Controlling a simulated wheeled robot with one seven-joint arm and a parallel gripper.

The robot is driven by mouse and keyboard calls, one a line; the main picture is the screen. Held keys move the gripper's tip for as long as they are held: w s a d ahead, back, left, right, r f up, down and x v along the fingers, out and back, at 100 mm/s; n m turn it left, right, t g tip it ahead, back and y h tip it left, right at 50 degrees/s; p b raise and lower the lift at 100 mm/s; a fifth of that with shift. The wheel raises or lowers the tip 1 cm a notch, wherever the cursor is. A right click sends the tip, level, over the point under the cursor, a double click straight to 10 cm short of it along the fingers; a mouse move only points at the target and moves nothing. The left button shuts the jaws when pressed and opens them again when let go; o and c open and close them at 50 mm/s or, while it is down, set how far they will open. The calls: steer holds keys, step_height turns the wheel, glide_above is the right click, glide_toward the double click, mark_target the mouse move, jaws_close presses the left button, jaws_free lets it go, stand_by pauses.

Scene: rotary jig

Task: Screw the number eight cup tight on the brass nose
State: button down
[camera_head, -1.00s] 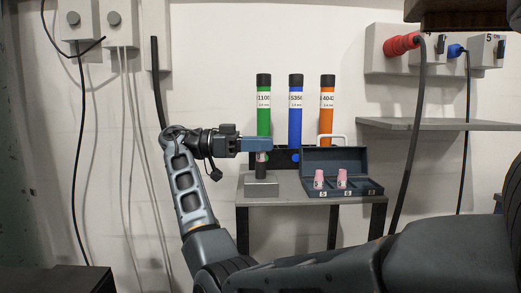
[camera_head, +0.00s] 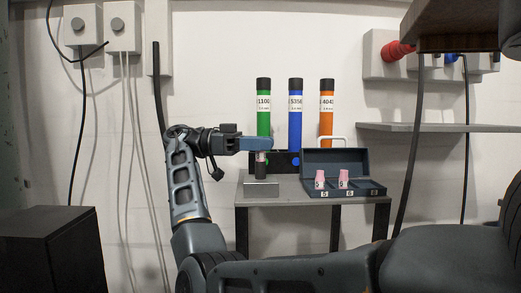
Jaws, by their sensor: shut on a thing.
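My gripper (camera_head: 268,145) reaches in from the left above the small table and is shut on the number eight cup (camera_head: 261,156). Only a pale sliver of the cup shows below the jaws. Directly under it stands an upright dark torch body (camera_head: 261,170) on a grey metal block (camera_head: 261,190). The brass nose is hidden at the jaws, so I cannot tell how far the cup sits on it. The open blue case (camera_head: 337,160) to the right has compartments marked 5, 6 and 8. Pink cups stand at 5 (camera_head: 320,179) and 6 (camera_head: 344,179); the 8 compartment looks empty.
Green (camera_head: 264,112), blue (camera_head: 295,112) and orange (camera_head: 327,112) tubes stand in a dark rack behind my gripper. The grey table (camera_head: 285,190) has little free top. A wall shelf (camera_head: 440,127) and hanging cables are at right; a dark box (camera_head: 55,250) is at lower left.

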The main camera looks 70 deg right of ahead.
stand_by(0.3)
steer(key=c, duration=0.8)
jaws_free()
steer(key=shift+c, duration=0.2)
steer(key=shift+w, duration=0.15)
steer(key=w+a+b, duration=0.1)
steer(key=w+b, duration=0.1)
steer(key=w, duration=0.5)
steer(key=shift+w+a, duration=0.2)
steer(key=shift+a, duration=0.05)
